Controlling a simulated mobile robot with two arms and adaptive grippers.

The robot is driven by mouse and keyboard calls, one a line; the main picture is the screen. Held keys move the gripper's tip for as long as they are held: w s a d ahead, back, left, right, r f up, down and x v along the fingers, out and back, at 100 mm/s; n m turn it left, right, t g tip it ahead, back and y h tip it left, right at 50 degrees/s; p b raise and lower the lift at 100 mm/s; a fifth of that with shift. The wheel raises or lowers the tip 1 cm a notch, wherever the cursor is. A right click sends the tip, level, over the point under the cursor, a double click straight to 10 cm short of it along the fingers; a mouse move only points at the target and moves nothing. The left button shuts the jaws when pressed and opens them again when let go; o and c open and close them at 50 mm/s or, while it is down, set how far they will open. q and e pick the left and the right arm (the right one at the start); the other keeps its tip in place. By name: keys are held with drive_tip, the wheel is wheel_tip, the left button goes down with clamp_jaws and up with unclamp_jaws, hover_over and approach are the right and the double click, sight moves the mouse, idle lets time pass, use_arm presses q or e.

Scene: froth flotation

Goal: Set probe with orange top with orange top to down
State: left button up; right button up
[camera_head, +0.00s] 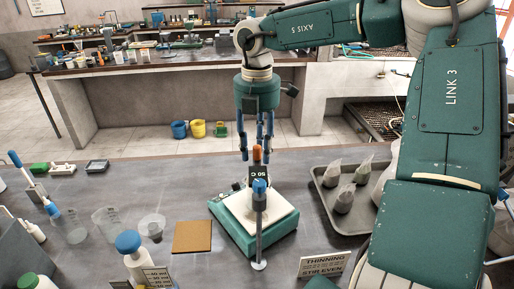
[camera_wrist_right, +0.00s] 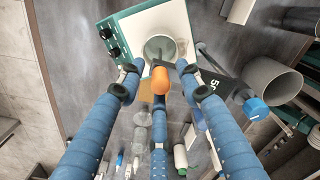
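The probe's orange top (camera_head: 257,153) stands upright behind a black bracket marked "50 C" (camera_head: 258,173), above the teal hotplate (camera_head: 226,222). Its lower part is hidden in the head view. My right gripper (camera_head: 256,140) points down from above, its blue fingers around the orange top. In the right wrist view the orange top (camera_wrist_right: 160,80) lies between the spread fingers of the right gripper (camera_wrist_right: 164,88), with gaps visible at the sides. A round grey vessel (camera_wrist_right: 159,47) is on the plate beneath. My left gripper is not in view.
A blue-topped stand (camera_head: 260,210) rises in front of the hotplate. A grey tray (camera_head: 330,220) with several bags is at right. A brown square (camera_head: 192,237), small beakers and a blue-capped bottle (camera_head: 130,250) are at left. A "thinning" sign (camera_head: 322,264) stands at front.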

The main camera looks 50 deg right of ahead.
wheel_tip(320, 180, up, 12)
idle(0.6)
idle(0.5)
